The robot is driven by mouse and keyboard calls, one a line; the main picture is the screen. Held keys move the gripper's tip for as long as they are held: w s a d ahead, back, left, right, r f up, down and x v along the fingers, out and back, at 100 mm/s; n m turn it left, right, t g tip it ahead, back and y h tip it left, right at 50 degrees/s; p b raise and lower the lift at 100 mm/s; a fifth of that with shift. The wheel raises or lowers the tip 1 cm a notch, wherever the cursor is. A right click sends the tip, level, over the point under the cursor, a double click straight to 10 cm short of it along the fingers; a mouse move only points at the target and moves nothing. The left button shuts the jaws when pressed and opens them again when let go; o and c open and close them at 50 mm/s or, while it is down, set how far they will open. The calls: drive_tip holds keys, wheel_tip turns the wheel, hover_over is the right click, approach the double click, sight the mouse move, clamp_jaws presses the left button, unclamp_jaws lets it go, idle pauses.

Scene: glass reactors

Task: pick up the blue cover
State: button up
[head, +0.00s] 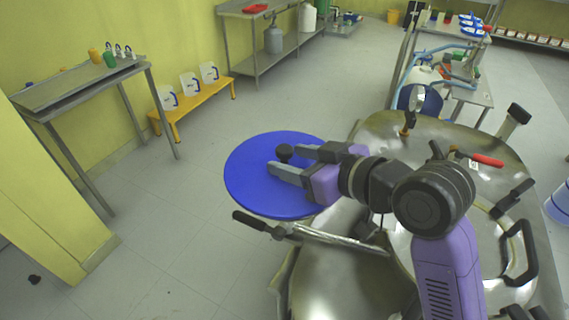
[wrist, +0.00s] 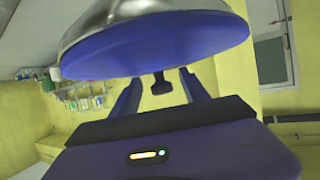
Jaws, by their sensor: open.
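The blue cover (head: 250,185) is a large flat disc with a black knob (head: 284,152) at its middle. It lies level, left of the big steel reactor in the head view. In the wrist view the scene looks upside down, and the cover (wrist: 170,48) rests against a shiny metal vessel (wrist: 110,14). My gripper (head: 287,158) reaches in over the cover from the right. Its two fingers are apart, one on either side of the knob, near the fingertips. In the wrist view the knob (wrist: 161,86) shows between the fingers with gaps on both sides.
The steel reactor (head: 340,285) with clamps and handles stands close on the right, below my arm. A metal table (head: 80,85) with small bottles and a yellow bench (head: 195,105) with white containers stand at the left. The floor left of the cover is clear.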

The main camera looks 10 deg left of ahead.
drive_tip(key=shift+w+a+f, duration=0.2)
drive_tip(key=shift+w+a, duration=0.15)
drive_tip(key=shift+a, duration=0.05)
clamp_jaws()
drive_tip(key=shift+r, duration=0.1)
